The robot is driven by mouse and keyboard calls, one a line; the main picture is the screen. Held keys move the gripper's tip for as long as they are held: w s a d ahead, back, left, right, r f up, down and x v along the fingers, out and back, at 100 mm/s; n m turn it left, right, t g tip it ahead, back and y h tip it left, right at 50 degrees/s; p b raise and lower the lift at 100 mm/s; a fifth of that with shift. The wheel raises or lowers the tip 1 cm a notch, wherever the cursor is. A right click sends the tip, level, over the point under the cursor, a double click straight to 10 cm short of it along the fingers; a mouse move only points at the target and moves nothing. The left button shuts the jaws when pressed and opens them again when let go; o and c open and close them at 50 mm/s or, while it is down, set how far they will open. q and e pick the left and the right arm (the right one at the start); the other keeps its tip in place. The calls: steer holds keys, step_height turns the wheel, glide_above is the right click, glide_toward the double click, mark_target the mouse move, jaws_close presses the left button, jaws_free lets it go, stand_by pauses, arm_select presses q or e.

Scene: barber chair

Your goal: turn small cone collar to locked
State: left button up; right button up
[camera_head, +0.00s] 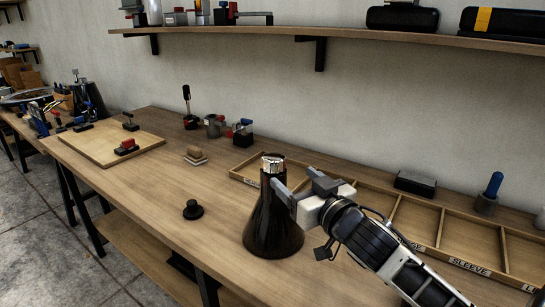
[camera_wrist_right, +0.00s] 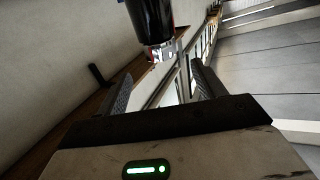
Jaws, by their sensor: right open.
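A black cone (camera_head: 272,225) stands upright on the workbench, with a silver collar (camera_head: 273,164) around its narrow top. My right gripper (camera_head: 293,180) is open beside the top of the cone, on its right side. In the right wrist view the dark cone body (camera_wrist_right: 150,18) and the shiny collar (camera_wrist_right: 162,50) appear beyond my open fingers (camera_wrist_right: 163,85), with nothing held between them. A small red mark shows by the collar there. I cannot read the collar's setting. My left gripper is not in view.
A wooden divided tray (camera_head: 398,218) with labels lies behind and right of the cone. A small black knob-like part (camera_head: 193,210) lies to its left. A wooden board (camera_head: 105,157) with red and black parts is farther left.

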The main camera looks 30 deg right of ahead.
mark_target(279, 166)
steer(key=w, duration=0.3)
steer(key=w+p, duration=0.1)
steer(key=w, duration=0.6)
steer(key=shift+w+d, duration=0.1)
steer(key=shift+d, duration=0.2)
steer(key=c, duration=1)
